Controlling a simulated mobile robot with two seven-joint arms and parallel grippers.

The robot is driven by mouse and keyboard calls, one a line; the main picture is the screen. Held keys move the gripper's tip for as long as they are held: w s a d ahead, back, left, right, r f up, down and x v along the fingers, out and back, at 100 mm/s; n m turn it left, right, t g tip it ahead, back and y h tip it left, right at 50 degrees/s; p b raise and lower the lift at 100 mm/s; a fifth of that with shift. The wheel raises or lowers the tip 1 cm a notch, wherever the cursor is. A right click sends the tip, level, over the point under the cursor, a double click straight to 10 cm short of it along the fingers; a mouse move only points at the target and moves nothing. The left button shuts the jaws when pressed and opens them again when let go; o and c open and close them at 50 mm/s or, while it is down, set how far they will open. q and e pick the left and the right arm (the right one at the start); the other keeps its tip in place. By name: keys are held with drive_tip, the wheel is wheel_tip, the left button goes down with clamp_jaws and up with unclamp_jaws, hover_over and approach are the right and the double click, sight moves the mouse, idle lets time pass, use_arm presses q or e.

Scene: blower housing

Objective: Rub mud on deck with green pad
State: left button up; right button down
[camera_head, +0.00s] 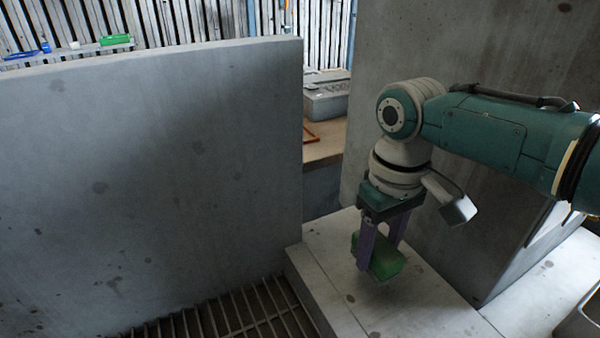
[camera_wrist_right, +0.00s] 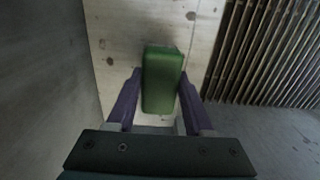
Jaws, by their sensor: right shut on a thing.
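My right gripper (camera_head: 382,244) is shut on the green pad (camera_head: 386,262) and points down over the pale concrete deck (camera_head: 330,262). The pad hangs slightly tilted, close to the deck; I cannot tell whether it touches. In the right wrist view the green pad (camera_wrist_right: 162,80) lies between the two purple fingers of the right gripper (camera_wrist_right: 160,92). Dark mud spots mark the deck, one of them a spot (camera_head: 350,298) in front of the pad. The deck under the pad is hidden. My left gripper is not in view.
A grey concrete wall (camera_head: 150,170) stands left of the deck, and a tall concrete block (camera_head: 460,230) stands behind and right of it. A slatted grate (camera_head: 235,312) lies below the deck's left edge. Another green block (camera_head: 116,40) sits on a far ledge.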

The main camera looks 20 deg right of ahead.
drive_tip(key=shift+r+p, duration=1.1)
drive_tip(key=shift+r, duration=0.15)
